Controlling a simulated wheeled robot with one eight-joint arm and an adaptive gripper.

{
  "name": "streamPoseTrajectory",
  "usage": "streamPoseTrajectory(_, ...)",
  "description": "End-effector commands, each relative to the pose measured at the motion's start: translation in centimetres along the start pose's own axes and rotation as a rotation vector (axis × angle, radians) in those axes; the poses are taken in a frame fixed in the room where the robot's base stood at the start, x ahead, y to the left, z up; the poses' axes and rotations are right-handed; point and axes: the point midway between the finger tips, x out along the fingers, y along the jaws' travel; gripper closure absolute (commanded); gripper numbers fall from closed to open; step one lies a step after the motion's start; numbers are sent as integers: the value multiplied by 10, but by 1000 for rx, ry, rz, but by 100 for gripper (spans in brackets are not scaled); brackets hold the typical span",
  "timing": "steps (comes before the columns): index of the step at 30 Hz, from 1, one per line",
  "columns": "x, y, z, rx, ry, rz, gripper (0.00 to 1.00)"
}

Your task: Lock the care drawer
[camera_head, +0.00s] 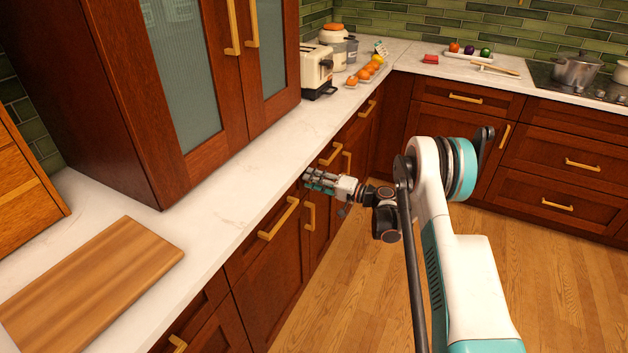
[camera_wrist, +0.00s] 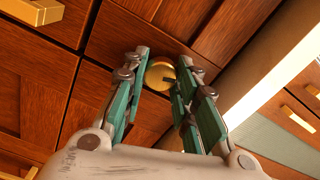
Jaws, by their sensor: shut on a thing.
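A round brass lock piece (camera_wrist: 158,74) sits on a dark reddish wood drawer front (camera_wrist: 115,32) in the wrist view. A small dark part shows on its right side; I cannot tell how it is turned. My gripper (camera_wrist: 164,62) has its two green-padded fingers on either side of the brass piece, shut on it. In the head view my gripper (camera_head: 308,178) is at the left counter's cabinet fronts, just under the counter edge, and hides the lock. The drawer front looks flush with its neighbours. No label is readable.
Brass handles (camera_head: 280,218) stick out from the fronts close to my gripper. The white counter (camera_head: 235,200) overhangs the fronts and carries a cutting board (camera_head: 95,280) and a toaster (camera_head: 316,68). The wooden floor (camera_head: 345,300) in front is clear.

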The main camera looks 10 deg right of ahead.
Motion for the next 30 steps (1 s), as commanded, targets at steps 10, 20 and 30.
streamPoseTrajectory(10, 0, 1, 0, 230, 2, 0, 100)
streamPoseTrajectory(20, 0, 1, -1, 319, 2, 0, 100)
streamPoseTrajectory(30, 0, 1, -1, 327, 2, 0, 100)
